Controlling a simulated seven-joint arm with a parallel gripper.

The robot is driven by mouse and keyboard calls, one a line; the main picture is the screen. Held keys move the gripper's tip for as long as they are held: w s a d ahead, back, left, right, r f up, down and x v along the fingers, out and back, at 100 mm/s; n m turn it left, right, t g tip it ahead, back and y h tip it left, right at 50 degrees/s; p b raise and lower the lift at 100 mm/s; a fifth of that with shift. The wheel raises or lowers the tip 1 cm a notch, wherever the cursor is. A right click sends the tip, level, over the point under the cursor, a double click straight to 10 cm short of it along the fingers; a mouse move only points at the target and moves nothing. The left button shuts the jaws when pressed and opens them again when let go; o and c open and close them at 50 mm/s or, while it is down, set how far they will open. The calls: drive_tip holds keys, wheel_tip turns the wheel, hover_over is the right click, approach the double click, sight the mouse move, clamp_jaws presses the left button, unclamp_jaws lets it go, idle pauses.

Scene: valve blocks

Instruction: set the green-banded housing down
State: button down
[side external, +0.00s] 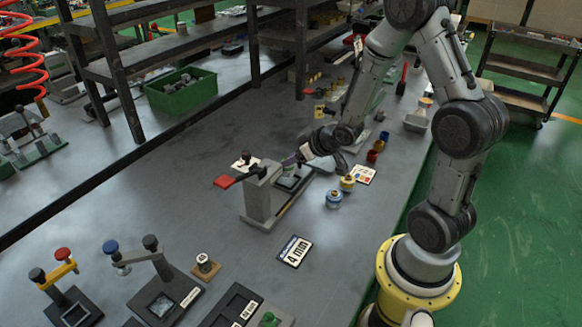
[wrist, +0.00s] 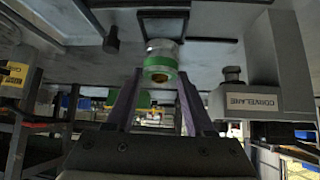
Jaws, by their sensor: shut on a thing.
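The green-banded housing (wrist: 161,62) is a short pale cylinder with a green band and a brownish end, seen in the wrist view between my fingertips. My gripper (wrist: 160,82) is shut on it, one dark finger on each side. In the side view my gripper (side external: 297,160) reaches in low and nearly level beside a grey clamp stand (side external: 259,200) with a red handle (side external: 224,182). The housing is hard to make out there, partly hidden by the fingers and stand. I cannot tell whether it touches the surface beneath.
A blue-and-white round part (side external: 334,199) and a yellow one (side external: 348,183) stand just right of the clamp stand. A "4 min" card (side external: 294,251) lies in front. More clamp fixtures (side external: 165,298) stand at the front left. A green bin (side external: 181,90) is at the back.

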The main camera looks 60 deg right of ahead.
drive_tip(key=shift+s+f, duration=0.1)
drive_tip(key=shift+f, duration=1.15)
drive_tip(key=shift+f, duration=0.2)
drive_tip(key=shift+c, duration=1.4)
unclamp_jaws()
drive_tip(key=shift+r, duration=0.1)
drive_tip(key=shift+r, duration=0.2)
drive_tip(key=s+a+r+g+h, duration=0.1)
drive_tip(key=s+r, duration=0.5)
drive_tip(key=r, duration=0.2)
drive_tip(key=s+a+r+h, duration=0.1)
drive_tip(key=s+a+r, duration=0.1)
drive_tip(key=s+r, duration=0.45)
drive_tip(key=s+a+r+n+g+y, duration=0.1)
drive_tip(key=s+a+r+g+y, duration=0.1)
drive_tip(key=s+a+r, duration=0.3)
drive_tip(key=s+a+y, duration=0.1)
drive_tip(key=s+a, duration=0.3)
drive_tip(key=a, duration=0.1)
drive_tip(key=shift+s+r+n, duration=0.15)
drive_tip(key=shift+r+n, duration=0.15)
